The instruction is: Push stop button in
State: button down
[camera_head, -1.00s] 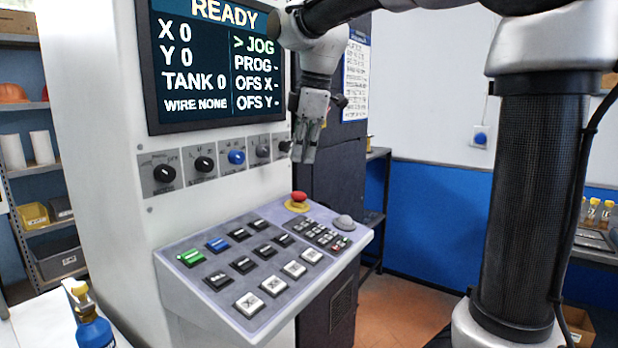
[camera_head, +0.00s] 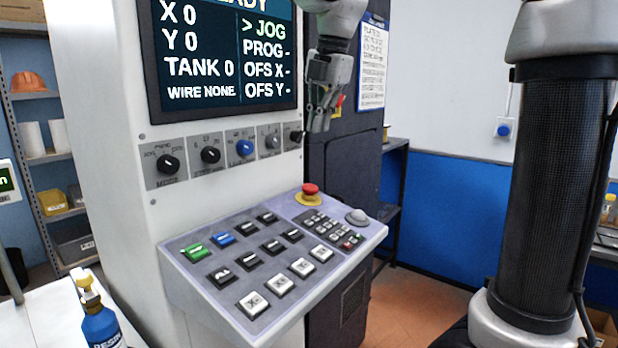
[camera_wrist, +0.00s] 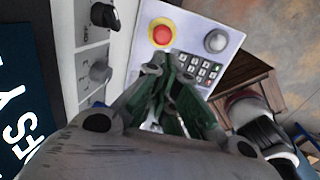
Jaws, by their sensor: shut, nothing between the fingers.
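The stop button (camera_head: 311,189) is a red mushroom head on a yellow collar, at the back of the sloped control panel (camera_head: 178,262). It stands up from its collar. In the wrist view the stop button (camera_wrist: 161,35) shows near the top, just beyond the fingertips. My gripper (camera_head: 318,128) is shut and empty, pointing down above the stop button with a clear gap in the head view. In the wrist view my gripper (camera_wrist: 172,62) has its fingertips together near the lower edge of the yellow collar; the height above it is hard to tell there.
A grey round knob (camera_head: 357,216) and a small keypad (camera_head: 333,230) sit beside the stop button. Several larger keys lie across the panel. The screen (camera_head: 220,55) and a row of rotary knobs (camera_head: 241,147) are on the upright wall close to my gripper.

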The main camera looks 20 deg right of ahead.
aim_at(307, 187)
jog(key=x, duration=1.3)
jog(key=shift+f, duration=0.35)
